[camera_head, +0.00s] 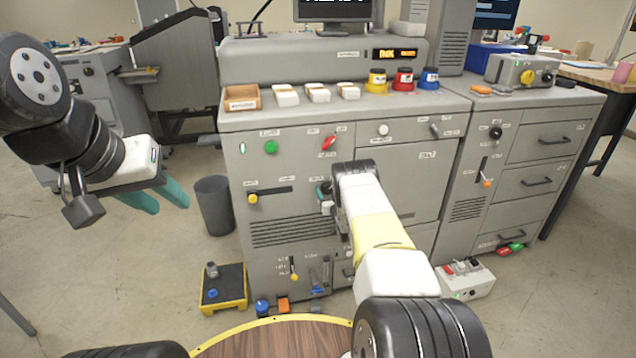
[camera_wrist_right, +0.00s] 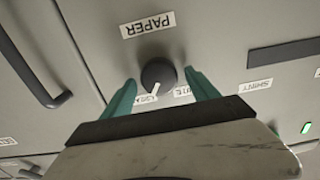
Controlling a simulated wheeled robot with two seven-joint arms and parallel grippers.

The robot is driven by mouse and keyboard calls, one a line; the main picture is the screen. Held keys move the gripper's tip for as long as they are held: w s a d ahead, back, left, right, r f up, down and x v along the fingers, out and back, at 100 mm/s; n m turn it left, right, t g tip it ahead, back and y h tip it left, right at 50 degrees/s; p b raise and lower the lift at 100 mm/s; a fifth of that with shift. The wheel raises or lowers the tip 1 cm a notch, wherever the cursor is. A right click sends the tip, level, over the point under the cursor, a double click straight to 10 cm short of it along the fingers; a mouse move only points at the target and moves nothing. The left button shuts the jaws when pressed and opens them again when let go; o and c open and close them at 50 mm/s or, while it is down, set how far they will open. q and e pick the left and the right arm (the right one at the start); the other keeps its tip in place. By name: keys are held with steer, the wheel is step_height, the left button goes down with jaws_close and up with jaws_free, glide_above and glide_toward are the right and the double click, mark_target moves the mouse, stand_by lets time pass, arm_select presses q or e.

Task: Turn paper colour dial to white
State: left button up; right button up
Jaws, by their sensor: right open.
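The paper colour dial (camera_wrist_right: 158,73) is a dark round knob with a white pointer, under a PAPER label (camera_wrist_right: 148,25) in the right wrist view. Its pointer aims down and slightly left in that view, towards a partly covered label (camera_wrist_right: 146,99); another partly hidden label, ending in "ITE", lies to the right. My right gripper (camera_wrist_right: 162,79) is open, its teal fingers on either side of the dial; contact cannot be told. In the head view my right gripper (camera_head: 324,195) is at the cabinet front and hides the dial. My left gripper (camera_head: 170,205) is open and empty, away from the cabinet.
The grey cabinet (camera_head: 290,215) carries other controls, including a green button (camera_head: 270,147), a red handle (camera_head: 329,142) and a yellow slider knob (camera_head: 253,199). A bar handle (camera_wrist_right: 28,70) is left of the dial in the wrist view. A bin (camera_head: 214,205) stands left of the cabinet.

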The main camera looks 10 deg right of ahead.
steer(key=c, duration=1.3)
steer(key=shift+c, duration=0.2)
steer(key=n, duration=0.4)
steer(key=shift+a, duration=0.15)
steer(key=n, duration=0.3)
steer(key=shift+a+n, duration=0.1)
steer(key=shift+n, duration=0.2)
steer(key=n, duration=0.6)
steer(key=shift+f, duration=0.15)
steer(key=shift+n, duration=0.3)
